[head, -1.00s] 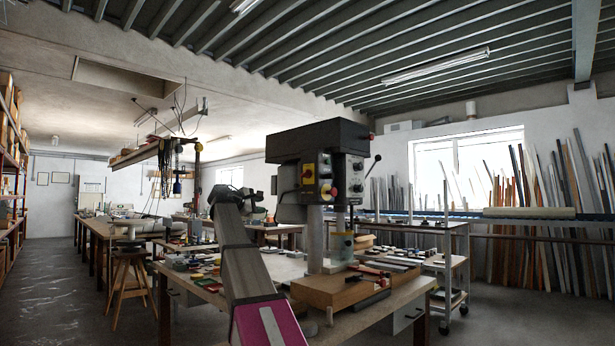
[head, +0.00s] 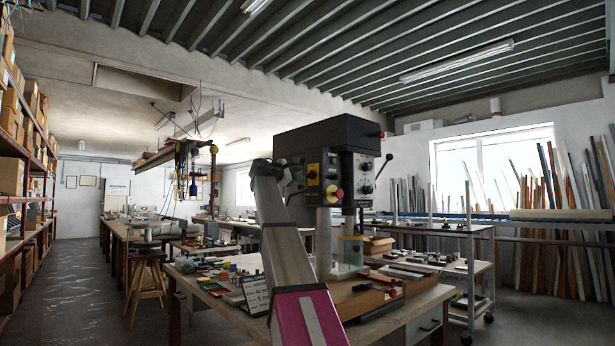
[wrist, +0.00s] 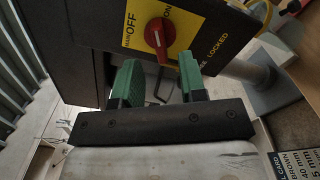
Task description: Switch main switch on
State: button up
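The main switch is a red rotary knob (wrist: 160,38) on a yellow plate (wrist: 133,36) marked OFF and ON, with LOCKED at its right. In the wrist view it lies just beyond my fingertips, roughly centred between them. I cannot tell for certain which mark it points to. In the head view the yellow plate (head: 312,174) is on the front left of the black drill press head (head: 318,140). My gripper (wrist: 159,80) has two green fingers, spread apart with nothing between them. In the head view my arm's end hides part of the press's left side.
A yellow plate with a round red button (head: 335,193) sits right of the switch. The drill press stands on a cluttered workbench (head: 420,300). A wheeled trolley (head: 470,270) is at the right, a stool (head: 147,280) at the left. The floor (head: 80,300) at the left is open.

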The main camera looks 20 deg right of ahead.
aim_at(307, 174)
jog(key=shift+x, duration=2.35)
grip_shut()
